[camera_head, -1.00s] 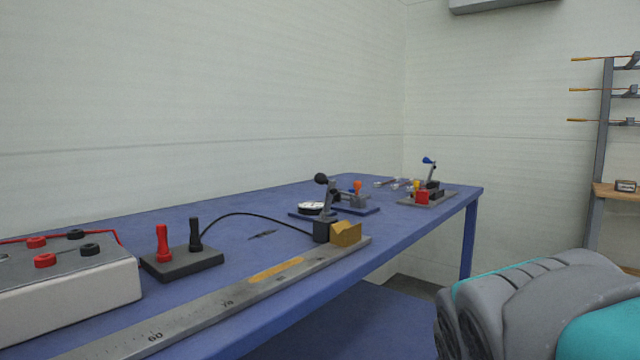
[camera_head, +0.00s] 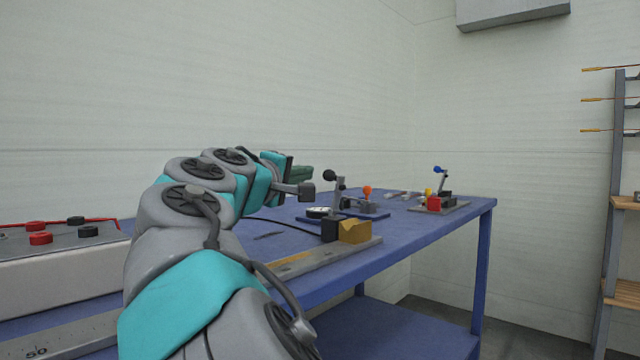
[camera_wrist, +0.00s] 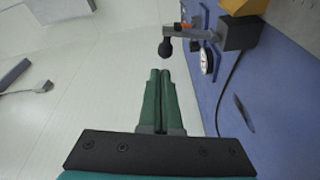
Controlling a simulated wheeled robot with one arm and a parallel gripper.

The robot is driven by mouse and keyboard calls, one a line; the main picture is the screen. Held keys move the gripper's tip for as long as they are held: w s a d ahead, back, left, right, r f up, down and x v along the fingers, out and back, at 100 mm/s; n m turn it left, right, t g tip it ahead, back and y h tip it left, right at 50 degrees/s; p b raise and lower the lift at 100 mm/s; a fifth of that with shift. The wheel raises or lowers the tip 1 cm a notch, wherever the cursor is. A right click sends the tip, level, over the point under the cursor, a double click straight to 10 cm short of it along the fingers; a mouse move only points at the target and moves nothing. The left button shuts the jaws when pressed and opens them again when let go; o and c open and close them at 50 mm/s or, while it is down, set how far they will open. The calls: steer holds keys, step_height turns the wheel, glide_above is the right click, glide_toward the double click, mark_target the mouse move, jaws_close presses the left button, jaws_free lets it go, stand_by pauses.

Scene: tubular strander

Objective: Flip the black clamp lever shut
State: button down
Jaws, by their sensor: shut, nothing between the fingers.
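The black clamp lever (camera_head: 330,176) has a round black knob on a grey arm. It stands raised above its dark block on the near edge of the blue bench in the head view. In the wrist view the black knob (camera_wrist: 166,48) shows just beyond my fingertips, with the grey arm running right to the dark block (camera_wrist: 241,33). My gripper (camera_head: 301,173) is in the air left of the knob in the head view, at about knob height. In the wrist view its green fingers (camera_wrist: 160,72) are together and empty. A small gap shows between the fingertips and the knob.
A yellow V-block (camera_head: 355,232) sits beside the lever's base on a long steel ruler (camera_head: 300,262). Behind stand an orange-knobbed clamp (camera_head: 367,192), a dial gauge (camera_head: 318,212) and a blue-knobbed clamp (camera_head: 439,170). A cable and a terminal box (camera_head: 60,265) lie left. Air above is clear.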

steer(key=shift+n+t+y, duration=0.3)
steer(key=shift+t, duration=0.3)
steer(key=a, duration=0.4)
steer(key=shift+a, duration=0.4)
steer(key=x, duration=1)
steer(key=shift+s+d+f+b, duration=0.15)
steer(key=shift+s+d+f, duration=0.1)
steer(key=shift+s+d, duration=0.5)
steer(key=shift+s+d+f+b, duration=0.2)
steer(key=shift+s+d, duration=0.3)
steer(key=shift+d, duration=0.35)
